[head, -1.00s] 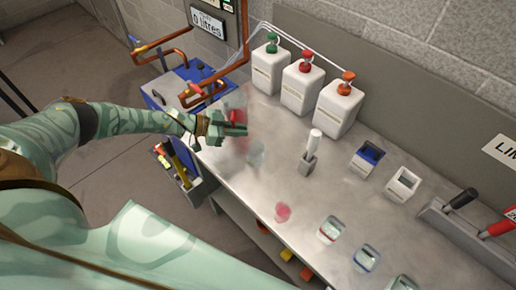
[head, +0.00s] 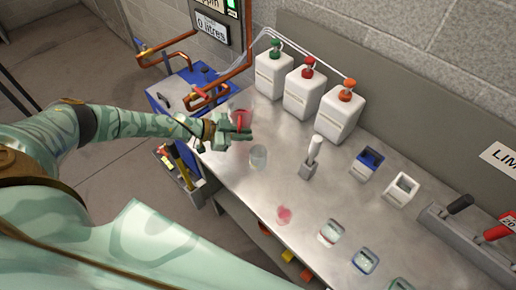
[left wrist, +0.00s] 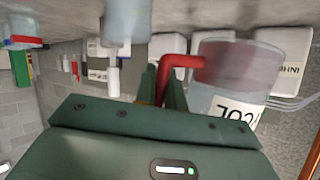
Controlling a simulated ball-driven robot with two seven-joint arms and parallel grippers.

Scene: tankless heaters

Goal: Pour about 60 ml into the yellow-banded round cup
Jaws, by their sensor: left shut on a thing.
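My left gripper (head: 240,135) is shut on the red handle (left wrist: 180,75) of a clear jug (head: 238,115). The jug shows in the left wrist view (left wrist: 225,100) with dark reddish liquid in it and a partly readable label. It looks roughly upright, over the left end of the bench. A clear round cup (head: 258,158) stands on the bench just right of and below the gripper; I cannot make out a yellow band on it. Another small round cup (head: 284,214) with pinkish contents stands nearer the front edge. My right gripper is out of view.
Three white pump bottles (head: 315,92) stand along the back of the steel bench (head: 240,180). A white marker-like thing in a grey holder (head: 310,158), square containers (head: 367,163) and several small banded cups (head: 330,232) stand to the right. Copper pipes (head: 222,85) rise at the left.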

